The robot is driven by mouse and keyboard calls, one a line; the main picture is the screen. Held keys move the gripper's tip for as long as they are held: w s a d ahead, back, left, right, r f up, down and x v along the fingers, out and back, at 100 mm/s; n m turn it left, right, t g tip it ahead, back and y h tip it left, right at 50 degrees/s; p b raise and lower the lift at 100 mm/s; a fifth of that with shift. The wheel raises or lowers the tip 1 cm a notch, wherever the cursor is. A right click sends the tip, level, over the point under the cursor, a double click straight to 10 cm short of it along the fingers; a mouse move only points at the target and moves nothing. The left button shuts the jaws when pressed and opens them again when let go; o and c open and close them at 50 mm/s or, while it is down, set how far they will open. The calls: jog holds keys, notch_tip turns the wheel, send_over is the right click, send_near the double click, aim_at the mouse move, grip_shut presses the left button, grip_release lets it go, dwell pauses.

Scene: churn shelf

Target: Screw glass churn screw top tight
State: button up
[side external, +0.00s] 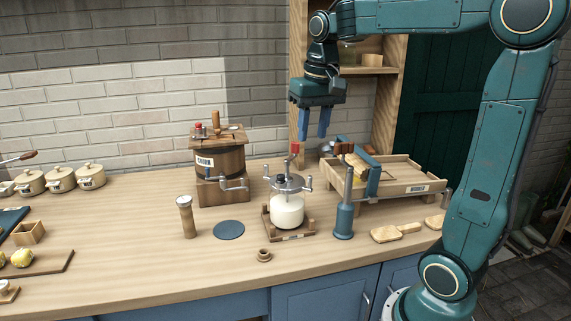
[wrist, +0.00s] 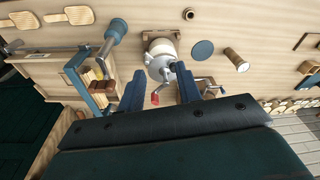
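The glass churn (side external: 287,211) stands upright on the wooden counter, in a low wooden cradle, with white contents. Its grey metal screw top (side external: 288,183) sits on the jar, with side handles and a red-knobbed crank (side external: 295,147) rising above it. I cannot tell how tight the top is. My gripper (side external: 313,135) points down, open and empty, above and slightly right of the churn, apart from it. In the wrist view, the screw top (wrist: 159,66) lies between the open fingers of my gripper (wrist: 159,70), with the red knob (wrist: 155,98) nearer the palm.
A wooden barrel churn (side external: 220,160) stands behind left. A blue-grey plunger stand (side external: 344,218) is close on the right, before a wooden tray press (side external: 400,180). A blue disc (side external: 229,230), a wooden cylinder (side external: 187,217) and a small wooden cup (side external: 263,255) lie nearby.

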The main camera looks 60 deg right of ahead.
aim_at(286, 176)
jog(key=w+d+f+m+g, duration=0.1)
jog(key=w+d+m, duration=0.1)
jog(key=d, duration=0.5)
jog(key=shift+w+d+m+y, duration=0.15)
jog(key=shift+w+m+y, duration=0.15)
jog(key=shift+w, duration=0.5)
jog(key=shift+f, duration=0.1)
notch_tip(286, 176, down, 14)
jog(key=shift+r, duration=0.15)
jog(key=shift+c, duration=0.4)
grip_shut()
